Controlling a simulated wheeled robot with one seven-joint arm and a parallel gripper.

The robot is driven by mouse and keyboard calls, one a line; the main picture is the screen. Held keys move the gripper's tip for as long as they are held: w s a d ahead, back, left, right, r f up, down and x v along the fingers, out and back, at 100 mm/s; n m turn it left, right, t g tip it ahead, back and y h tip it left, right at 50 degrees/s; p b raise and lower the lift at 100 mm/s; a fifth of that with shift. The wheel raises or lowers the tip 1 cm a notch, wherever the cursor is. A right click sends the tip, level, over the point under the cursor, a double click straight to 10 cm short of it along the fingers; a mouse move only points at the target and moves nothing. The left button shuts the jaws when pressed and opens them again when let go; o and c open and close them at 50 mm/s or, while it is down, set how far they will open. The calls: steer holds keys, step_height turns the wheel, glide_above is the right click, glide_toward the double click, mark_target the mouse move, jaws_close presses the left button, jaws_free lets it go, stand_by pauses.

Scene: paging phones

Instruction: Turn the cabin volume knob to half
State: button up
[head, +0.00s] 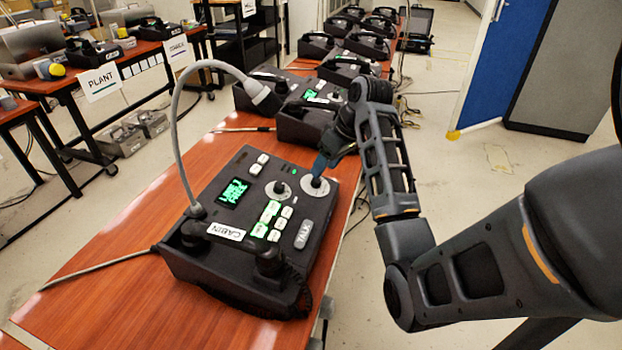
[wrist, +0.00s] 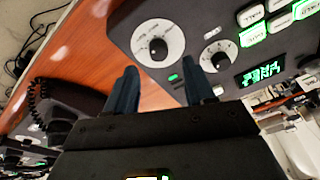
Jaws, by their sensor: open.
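The cabin phone unit (head: 208,262), a dark box with a CABIN label, stands on the near wooden table. Its top has a larger knob on a white dial (head: 315,187) and a smaller knob (head: 278,188) beside a green screen (head: 233,192). The wrist view shows the larger knob (wrist: 158,48) and the smaller knob (wrist: 219,61); I cannot read which is volume. My gripper (head: 320,165) is open and empty at the larger knob. In the wrist view its blue fingertips (wrist: 163,70) point toward that knob, which appears just beyond and between them. Contact cannot be told.
A grey looped cable (head: 176,100) rises from the unit's left side. A handset (head: 232,250) lies along its front. More phone units (head: 305,120) stand behind on the table (head: 130,235).

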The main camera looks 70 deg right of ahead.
mark_target(319, 180)
steer(key=shift+x, duration=2.55)
steer(key=shift+d, duration=0.1)
jaws_close()
